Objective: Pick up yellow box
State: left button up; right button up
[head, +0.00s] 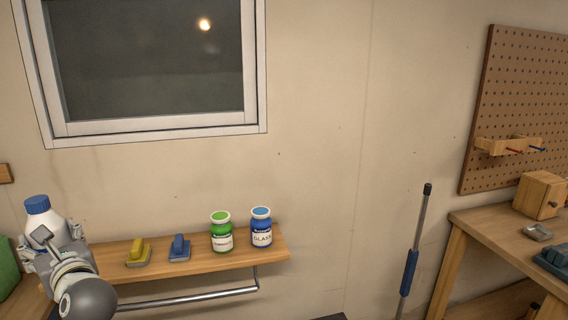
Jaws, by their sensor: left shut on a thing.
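No plainly yellow box shows in the head view. The yellow thing I see is a small brush or scrubber with a yellow handle (138,251) on the wooden wall shelf (205,265). A tan wooden box (540,194) stands on the workbench at the right. My left gripper (50,238) is at the lower left, shut on a white bottle with a blue cap (39,207). The gripper hides the lower part of the bottle, so I cannot tell whether it touches the shelf. My right gripper is not in view.
A blue-handled brush (180,247), a green jar (221,233) and a blue jar (261,229) stand on the shelf. A metal rail (190,299) runs below it. A pole with a blue grip (410,268) stands left of the workbench (475,222).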

pick_arm(q)
jog(key=s+d+f+m+t+h, duration=0.3)
jog(key=s+d+f+m+h, duration=0.2)
jog(key=d, duration=0.8)
jog(key=s+d+f+m+t+h, duration=0.4)
jog(key=s+d+f+h, duration=0.5)
jog(key=s+d+f, duration=0.3)
jog(key=shift+d+f+m, duration=0.55)
jog(key=shift+f+m, duration=0.1)
jog(key=shift+m, duration=0.05)
jog(key=shift+s+a, duration=0.1)
